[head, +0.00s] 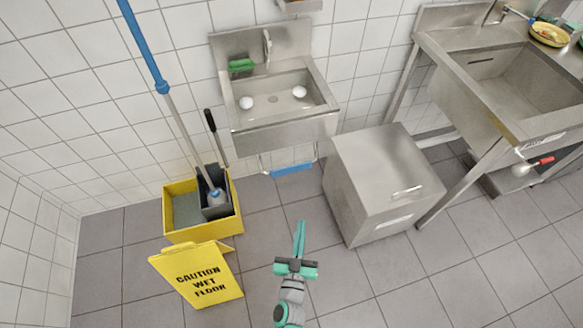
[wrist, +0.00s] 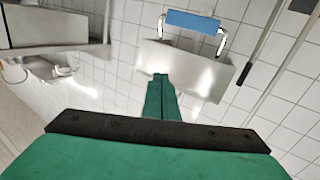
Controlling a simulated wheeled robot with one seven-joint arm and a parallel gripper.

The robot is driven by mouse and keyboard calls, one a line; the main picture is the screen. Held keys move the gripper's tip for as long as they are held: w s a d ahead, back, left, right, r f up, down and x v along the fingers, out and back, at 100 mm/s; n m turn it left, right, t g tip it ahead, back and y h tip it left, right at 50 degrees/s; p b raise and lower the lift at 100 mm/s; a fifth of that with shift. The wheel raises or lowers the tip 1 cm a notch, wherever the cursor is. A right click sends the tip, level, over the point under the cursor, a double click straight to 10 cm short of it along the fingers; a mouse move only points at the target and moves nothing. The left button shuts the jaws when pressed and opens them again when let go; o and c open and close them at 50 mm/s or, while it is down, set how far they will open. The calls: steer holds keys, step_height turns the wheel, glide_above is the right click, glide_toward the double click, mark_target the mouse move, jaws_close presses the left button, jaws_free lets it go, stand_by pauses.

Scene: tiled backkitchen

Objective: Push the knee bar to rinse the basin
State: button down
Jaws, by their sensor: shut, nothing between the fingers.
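The small steel hand basin (head: 285,133) hangs on the tiled wall, with a tap (head: 267,45) at its back. The knee bar (head: 292,170) is a blue pad on a thin metal frame below the basin's front. In the wrist view the blue knee bar (wrist: 193,22) shows at the top, above the basin's steel front (wrist: 205,78). My gripper (head: 300,224) is shut and empty, its green fingers pointing toward the wall. It is over the floor, in front of the bar and apart from it. The fingertips also show in the wrist view (wrist: 160,77).
Two white round things (head: 299,91) lie in the basin, and a green brush (head: 241,65) on its ledge. A steel cabinet (head: 370,185) stands right of the bar. A yellow mop bucket (head: 205,232) and caution sign (head: 200,275) stand left. Floor between is clear.

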steer(key=w+a+f+h, duration=0.1)
steer(key=w+f, duration=0.2)
steer(key=w, duration=0.9)
steer(key=w+a+f+m+h, duration=0.1)
steer(key=w+f, duration=0.3)
steer(key=w, duration=0.9)
steer(key=shift+w+a, duration=0.3)
steer(key=shift+a, duration=0.5)
steer(key=shift+d, duration=0.1)
steer(key=shift+d, duration=0.1)
steer(key=shift+a, duration=0.2)
steer(key=shift+w, duration=0.1)
